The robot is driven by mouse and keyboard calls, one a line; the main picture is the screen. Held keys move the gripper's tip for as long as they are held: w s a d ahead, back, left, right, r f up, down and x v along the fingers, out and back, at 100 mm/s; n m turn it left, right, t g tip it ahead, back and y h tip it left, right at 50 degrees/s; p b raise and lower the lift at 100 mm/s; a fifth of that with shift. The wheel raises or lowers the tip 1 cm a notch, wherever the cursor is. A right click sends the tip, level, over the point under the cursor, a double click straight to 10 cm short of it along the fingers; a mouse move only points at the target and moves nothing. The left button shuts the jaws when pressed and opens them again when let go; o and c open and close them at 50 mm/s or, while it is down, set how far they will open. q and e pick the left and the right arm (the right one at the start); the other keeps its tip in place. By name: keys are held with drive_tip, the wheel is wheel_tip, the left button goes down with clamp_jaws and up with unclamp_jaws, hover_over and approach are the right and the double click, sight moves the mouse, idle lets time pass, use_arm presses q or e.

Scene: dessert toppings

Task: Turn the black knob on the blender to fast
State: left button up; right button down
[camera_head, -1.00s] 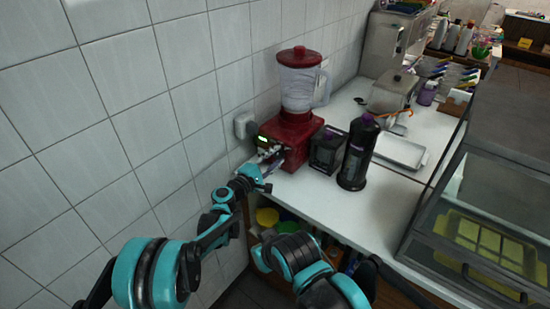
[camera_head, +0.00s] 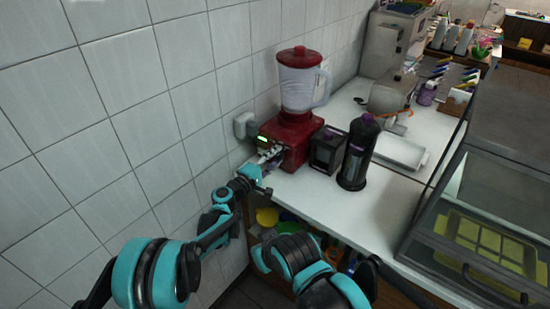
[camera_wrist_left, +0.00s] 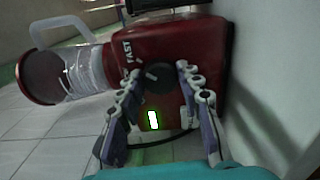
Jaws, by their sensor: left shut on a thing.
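The red blender (camera_head: 296,137) stands upright at the counter's wall end, with a clear jar and red lid. Its front faces my left gripper (camera_head: 270,155). In the left wrist view the black knob (camera_wrist_left: 153,79) sits on the red front, and a light mark shows on it. The word FAST (camera_wrist_left: 128,52) is printed beside the knob, toward the jar. A lit green display (camera_wrist_left: 153,120) is below the knob in this view. My left gripper (camera_wrist_left: 157,74) is shut on the knob, one finger on each side.
A dark square container (camera_head: 327,150) and a tall black bottle (camera_head: 358,152) stand right of the blender. The tiled wall (camera_head: 150,110) is close on the left. The front counter (camera_head: 385,205) is clear.

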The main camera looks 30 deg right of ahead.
use_arm(q)
drive_tip(key=o, duration=1.1)
drive_tip(key=shift+o, duration=0.2)
drive_tip(key=v, duration=1.2)
